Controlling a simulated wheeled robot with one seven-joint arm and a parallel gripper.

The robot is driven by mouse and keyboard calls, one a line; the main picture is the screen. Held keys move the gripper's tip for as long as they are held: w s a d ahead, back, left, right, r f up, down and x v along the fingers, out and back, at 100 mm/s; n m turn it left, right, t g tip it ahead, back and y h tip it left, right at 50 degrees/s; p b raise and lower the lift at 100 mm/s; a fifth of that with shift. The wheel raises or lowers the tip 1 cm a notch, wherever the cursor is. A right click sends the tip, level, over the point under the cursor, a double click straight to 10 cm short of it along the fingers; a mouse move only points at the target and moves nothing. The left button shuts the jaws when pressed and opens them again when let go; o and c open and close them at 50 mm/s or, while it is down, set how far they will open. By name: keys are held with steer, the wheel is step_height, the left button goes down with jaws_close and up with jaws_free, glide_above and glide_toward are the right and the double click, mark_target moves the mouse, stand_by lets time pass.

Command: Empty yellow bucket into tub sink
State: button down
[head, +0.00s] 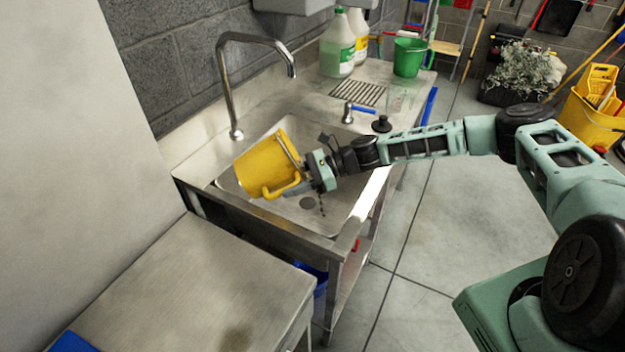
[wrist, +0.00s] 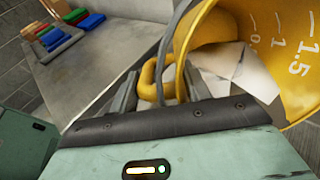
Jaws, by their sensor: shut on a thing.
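The yellow bucket (head: 262,166) is tilted well over above the tub sink (head: 342,205). My gripper (head: 304,174) is shut on it at its right side. In the wrist view the bucket (wrist: 296,92) fills the upper right, with volume marks on its wall. Its yellow handle (wrist: 148,80) shows at the fingers of my gripper (wrist: 154,90). Pale, flat shapes (wrist: 240,70) show against the bucket's inside; I cannot tell what they are. The bucket hides part of the basin. The drain shows below my gripper.
A tall faucet (head: 227,85) stands at the sink's back left. Bottles (head: 337,45) and a green pitcher (head: 409,57) stand on the far drainboard. A metal table (head: 190,285) is in front. Colored pads (wrist: 55,36) lie in the wrist view.

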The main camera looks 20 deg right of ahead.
steer(key=shift+d+f+y+b, duration=0.2)
steer(key=shift+y+b, duration=0.2)
steer(key=shift+b, duration=0.5)
